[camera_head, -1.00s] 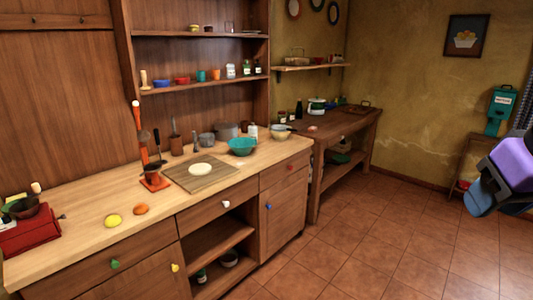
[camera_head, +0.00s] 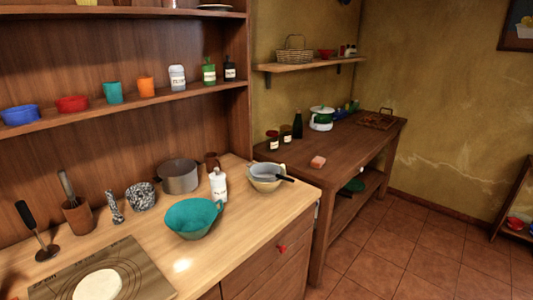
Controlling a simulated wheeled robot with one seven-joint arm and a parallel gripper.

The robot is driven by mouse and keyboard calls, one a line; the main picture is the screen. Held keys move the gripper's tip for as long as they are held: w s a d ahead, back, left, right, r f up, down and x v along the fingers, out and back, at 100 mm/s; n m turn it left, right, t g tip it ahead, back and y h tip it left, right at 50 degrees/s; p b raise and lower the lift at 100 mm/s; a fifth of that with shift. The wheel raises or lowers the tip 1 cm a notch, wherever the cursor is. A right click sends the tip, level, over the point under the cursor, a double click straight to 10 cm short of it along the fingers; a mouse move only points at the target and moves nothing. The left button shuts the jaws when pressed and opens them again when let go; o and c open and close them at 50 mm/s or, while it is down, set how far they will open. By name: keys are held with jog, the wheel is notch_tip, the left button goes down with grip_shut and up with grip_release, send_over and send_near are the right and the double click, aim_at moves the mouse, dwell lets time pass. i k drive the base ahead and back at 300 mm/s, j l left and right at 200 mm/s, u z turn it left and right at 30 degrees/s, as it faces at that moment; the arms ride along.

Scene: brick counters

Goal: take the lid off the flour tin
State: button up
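I cannot tell for sure which container is the flour tin, as the labels are too small to read clearly. A white labelled jar with a grey lid (camera_head: 177,77) stands upright on the wooden shelf, beside an orange cup. A white labelled container (camera_head: 218,186) stands upright on the counter, behind and right of the teal colander. Both look closed. My gripper is out of view.
The counter (camera_head: 225,258) holds a teal colander (camera_head: 190,219), a grey pot (camera_head: 179,177), a bowl with a dark-handled pan (camera_head: 268,177) and a board with dough. A darker side table (camera_head: 350,140) stands behind right. Tiled floor (camera_head: 385,245) is clear.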

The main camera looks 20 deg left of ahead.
aim_at(218, 175)
jog(key=i+z, duration=0.4)
jog(key=i, duration=0.8)
jog(key=i+u, duration=0.8)
jog(key=u, duration=0.3)
jog(key=i+u, duration=0.15)
jog(key=u, duration=0.35)
jog(key=i+l+u, duration=0.1)
jog(key=u, duration=0.35)
jog(key=i+l+u, duration=0.15)
jog(key=u, duration=0.3)
